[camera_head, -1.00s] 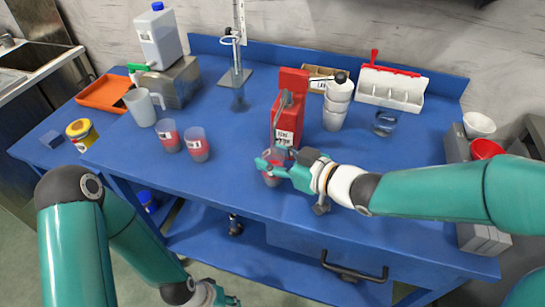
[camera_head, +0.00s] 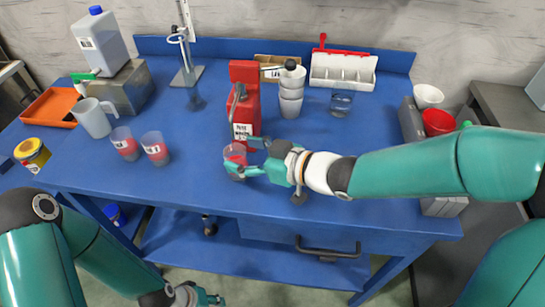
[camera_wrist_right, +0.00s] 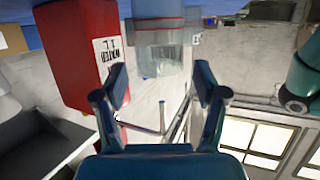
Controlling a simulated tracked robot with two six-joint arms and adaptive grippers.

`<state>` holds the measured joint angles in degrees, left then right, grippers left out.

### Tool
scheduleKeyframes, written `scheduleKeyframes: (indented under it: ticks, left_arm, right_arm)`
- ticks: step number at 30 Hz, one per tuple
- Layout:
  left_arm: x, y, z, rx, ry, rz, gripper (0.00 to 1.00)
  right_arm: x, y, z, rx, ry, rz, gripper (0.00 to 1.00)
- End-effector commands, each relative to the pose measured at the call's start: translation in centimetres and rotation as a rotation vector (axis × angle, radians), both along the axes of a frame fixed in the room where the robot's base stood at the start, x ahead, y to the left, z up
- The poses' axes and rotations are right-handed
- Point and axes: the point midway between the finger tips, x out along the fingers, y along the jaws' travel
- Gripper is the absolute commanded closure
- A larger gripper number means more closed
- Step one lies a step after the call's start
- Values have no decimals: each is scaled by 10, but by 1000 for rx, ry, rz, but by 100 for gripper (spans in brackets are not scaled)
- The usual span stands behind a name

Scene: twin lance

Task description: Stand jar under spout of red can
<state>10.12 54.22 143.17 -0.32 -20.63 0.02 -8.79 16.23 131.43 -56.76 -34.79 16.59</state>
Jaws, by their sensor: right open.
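The red can (camera_head: 246,112) stands upright on the blue table, with a grey spout part on its left front side. A clear jar with red on it (camera_head: 235,158) stands upright on the table just in front of the can's base, below the spout side. I cannot tell if it is exactly under the spout. My right gripper (camera_head: 247,160) is open at the jar's right, its fingers reaching toward it. The wrist view shows the jar (camera_wrist_right: 160,55) beyond and between the parted fingertips, beside the can (camera_wrist_right: 82,60). My left gripper (camera_head: 208,298) hangs low at the bottom edge.
Two similar jars (camera_head: 124,146) (camera_head: 155,150) and a grey mug (camera_head: 93,118) stand to the left. The table (camera_head: 200,185) is clear around the front left.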

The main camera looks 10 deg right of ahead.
Motion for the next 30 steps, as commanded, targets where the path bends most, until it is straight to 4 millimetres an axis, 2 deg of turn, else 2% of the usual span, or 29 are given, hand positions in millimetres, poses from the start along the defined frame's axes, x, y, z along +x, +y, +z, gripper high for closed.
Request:
scheduleKeyframes:
  ticks: [6, 12, 18, 30]
  left_arm:
    - [0, 0, 10, 0, 0, 0, 60]
    - [0, 0, 17, 0, 0, 0, 60]
    - [0, 0, 19, 0, 0, 0, 60]
    - [0, 0, 19, 0, 0, 0, 60]
  right_arm:
    - [-28, -35, 17, 1, -2, -5, 29]
    - [-49, -59, 26, 1, -1, -3, 29]
    - [-58, -67, 28, 0, 0, 1, 29]
    - [-58, -67, 28, 0, 0, 2, 29]
